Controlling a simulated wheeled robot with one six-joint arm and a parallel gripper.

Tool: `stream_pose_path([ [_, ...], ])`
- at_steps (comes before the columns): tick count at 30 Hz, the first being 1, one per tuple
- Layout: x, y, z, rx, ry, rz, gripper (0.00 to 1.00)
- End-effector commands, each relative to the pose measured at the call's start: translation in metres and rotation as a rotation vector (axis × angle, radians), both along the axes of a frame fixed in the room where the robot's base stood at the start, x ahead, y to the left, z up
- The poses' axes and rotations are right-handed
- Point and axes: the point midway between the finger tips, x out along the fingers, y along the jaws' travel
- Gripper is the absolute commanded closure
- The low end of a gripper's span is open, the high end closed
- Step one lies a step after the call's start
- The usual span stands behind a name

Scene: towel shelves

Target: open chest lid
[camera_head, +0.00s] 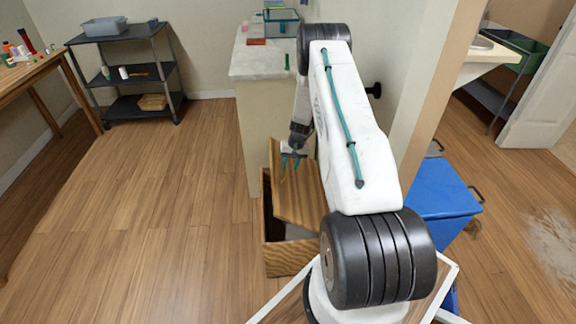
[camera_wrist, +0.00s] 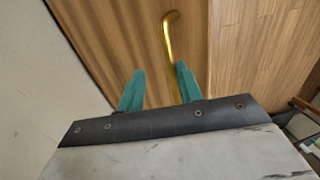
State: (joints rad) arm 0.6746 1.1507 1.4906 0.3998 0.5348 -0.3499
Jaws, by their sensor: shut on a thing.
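The wooden chest (camera_head: 290,258) stands on the floor just left of my arm. Its lid (camera_head: 298,195) is raised and tilted, and a grey strip of the inside shows below it. My gripper (camera_head: 290,162) is at the upper part of the lid. In the wrist view, my teal fingers (camera_wrist: 158,80) are on either side of a brass handle (camera_wrist: 170,50) on the wooden lid face (camera_wrist: 120,40). I am shut on this handle; the exact contact is hard to see. My arm hides the right part of the chest.
A pale counter (camera_head: 262,65) stands right behind the chest. A blue bin (camera_head: 440,195) is to the right of my arm. A dark shelf rack (camera_head: 125,75) and a wooden table (camera_head: 30,68) are at the left. The floor left of the chest is clear.

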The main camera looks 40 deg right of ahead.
Motion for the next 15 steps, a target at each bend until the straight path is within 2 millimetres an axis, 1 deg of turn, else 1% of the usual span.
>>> stream_pose_path([
  [1, -0.0101, -0.005, -0.0086, -0.003, 0.009, -0.007, 1.0],
  [2, -0.0101, -0.005, -0.0086, -0.003, 0.009, -0.007, 1.0],
  [3, -0.01, -0.005, -0.0087, -0.003, 0.009, -0.007, 0.67],
  [4, -0.01, -0.0047, -0.0089, -0.003, 0.009, -0.007, 0.67],
  [5, -0.0098, -0.0045, -0.0088, -0.003, 0.009, -0.006, 0.63],
  [6, -0.0093, -0.0037, -0.0087, -0.003, 0.009, -0.005, 0.63],
  [7, -0.0087, -0.0028, -0.0085, -0.003, 0.009, -0.004, 0.67],
  [8, -0.0083, -0.0019, -0.0084, -0.002, 0.009, -0.003, 0.67],
  [15, -0.003, 0.0038, -0.0061, -0.002, 0.006, 0.004, 0.67],
])
